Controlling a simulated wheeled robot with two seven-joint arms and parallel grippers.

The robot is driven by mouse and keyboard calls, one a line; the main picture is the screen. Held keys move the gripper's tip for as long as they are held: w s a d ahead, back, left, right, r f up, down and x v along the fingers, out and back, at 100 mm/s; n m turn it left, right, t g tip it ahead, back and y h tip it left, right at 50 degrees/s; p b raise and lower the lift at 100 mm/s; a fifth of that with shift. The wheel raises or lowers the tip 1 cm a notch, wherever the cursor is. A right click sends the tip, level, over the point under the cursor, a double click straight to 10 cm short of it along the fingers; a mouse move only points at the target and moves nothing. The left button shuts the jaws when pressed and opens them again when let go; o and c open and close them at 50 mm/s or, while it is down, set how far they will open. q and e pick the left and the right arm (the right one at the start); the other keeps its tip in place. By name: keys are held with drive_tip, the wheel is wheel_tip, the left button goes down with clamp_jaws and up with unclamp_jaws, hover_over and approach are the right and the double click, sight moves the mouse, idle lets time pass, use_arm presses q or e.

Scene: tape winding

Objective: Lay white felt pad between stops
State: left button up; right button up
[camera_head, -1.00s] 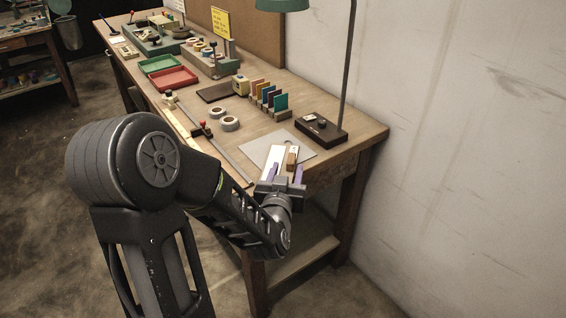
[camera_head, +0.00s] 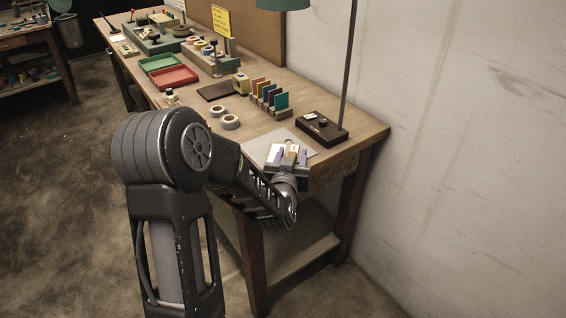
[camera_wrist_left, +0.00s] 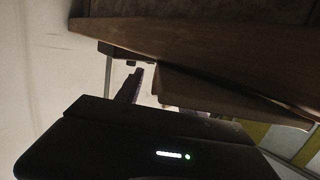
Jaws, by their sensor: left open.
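My left gripper (camera_head: 290,156) is at the near right end of the workbench, over the grey mat (camera_head: 258,148). Its two purple-tipped fingers are apart. I cannot make out the stops. In the left wrist view one purple finger (camera_wrist_left: 131,86) shows beside dark brown wooden surfaces. My right gripper is not in view.
A black control box (camera_head: 321,130) with a lamp pole stands right of the mat. A rack of coloured cards (camera_head: 270,97), tape rolls (camera_head: 231,122) and red and green trays (camera_head: 174,77) lie farther back. The wall is close on the right.

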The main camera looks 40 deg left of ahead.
use_arm(q)
drive_tip(key=shift+w+a, duration=0.15)
drive_tip(key=shift+w, duration=0.05)
idle(0.5)
clamp_jaws()
idle(0.5)
